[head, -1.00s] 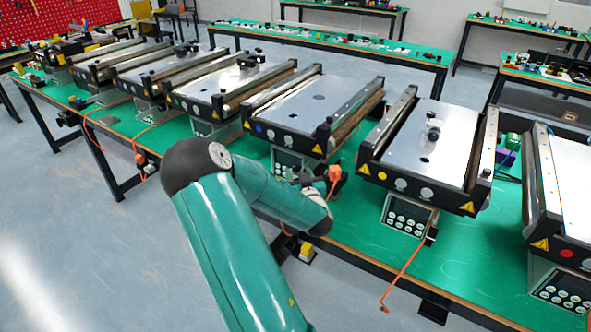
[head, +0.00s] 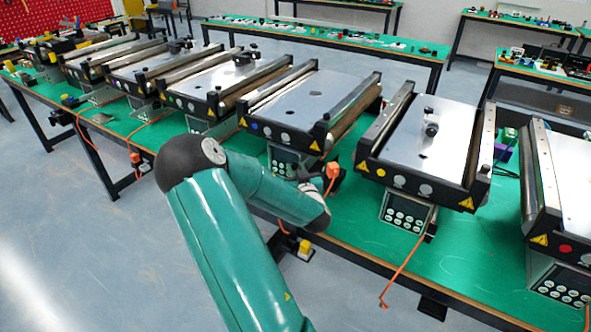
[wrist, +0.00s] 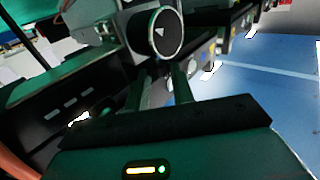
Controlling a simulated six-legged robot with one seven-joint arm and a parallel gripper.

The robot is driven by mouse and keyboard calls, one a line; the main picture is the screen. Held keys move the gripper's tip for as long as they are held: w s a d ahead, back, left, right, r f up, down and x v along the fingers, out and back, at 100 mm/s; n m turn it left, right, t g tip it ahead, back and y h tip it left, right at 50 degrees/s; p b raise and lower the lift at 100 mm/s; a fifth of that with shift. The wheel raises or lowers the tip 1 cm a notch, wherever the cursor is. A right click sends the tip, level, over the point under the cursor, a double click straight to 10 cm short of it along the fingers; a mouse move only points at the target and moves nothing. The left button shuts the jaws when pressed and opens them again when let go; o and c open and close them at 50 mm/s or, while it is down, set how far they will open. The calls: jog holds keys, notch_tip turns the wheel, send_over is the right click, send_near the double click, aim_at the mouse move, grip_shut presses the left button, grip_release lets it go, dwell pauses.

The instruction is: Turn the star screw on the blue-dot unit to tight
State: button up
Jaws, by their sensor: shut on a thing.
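The blue-dot unit (head: 300,110) is the mini conveyor in the middle of the head view, with a small blue dot on its front rail and a keypad below. In the wrist view, the two fingers of my gripper (wrist: 158,72) point up at a round black knob (wrist: 161,32) with a pale rim and a white triangle. The fingertips are at the knob's lower edge, shut on it. It seems to be the star screw; no star shape shows.
Other conveyors stand close on both sides, such as the one to the right (head: 425,140). An orange plug (head: 332,170) is close to my arm's end. An orange cable (head: 402,268) hangs over the green table's front edge. Blue-grey floor lies open in front.

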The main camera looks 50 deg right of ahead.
jog(key=m+g+h, duration=0.1)
jog(key=m+g, duration=0.1)
jog(key=w+m+g+h, duration=0.1)
jog(key=g+h, duration=0.1)
jog(key=a+m+g+h, duration=0.1)
jog(key=m+g+h, duration=0.1)
jog(key=g, duration=0.1)
jog(key=shift+w+m, duration=0.15)
jog(key=shift+m, duration=0.15)
jog(key=m+g, duration=0.1)
jog(key=m+g+h, duration=0.1)
jog(key=g, duration=0.1)
jog(key=m+g, duration=0.1)
jog(key=shift+w+f+g, duration=0.1)
jog(key=shift+w+g, duration=0.25)
jog(key=shift+g, duration=0.05)
jog(key=shift+w+d+m+g+y, duration=0.3)
jog(key=shift+m+g+y, duration=1.3)
jog(key=shift+m+g, duration=1.15)
jog(key=shift+w+d+m+g+y, duration=0.35)
jog(key=shift+m+g+y, duration=1.5)
jog(key=shift+g, duration=1.55)
jog(key=shift+w+d+m+g+y, duration=0.15)
jog(key=shift+w+m+g+y, duration=0.25)
jog(key=shift+m+g+y, duration=1.7)
jog(key=shift+m+g+h, duration=0.6)
jog(key=shift+g+h, duration=0.05)
jog(key=shift+g, duration=0.4)
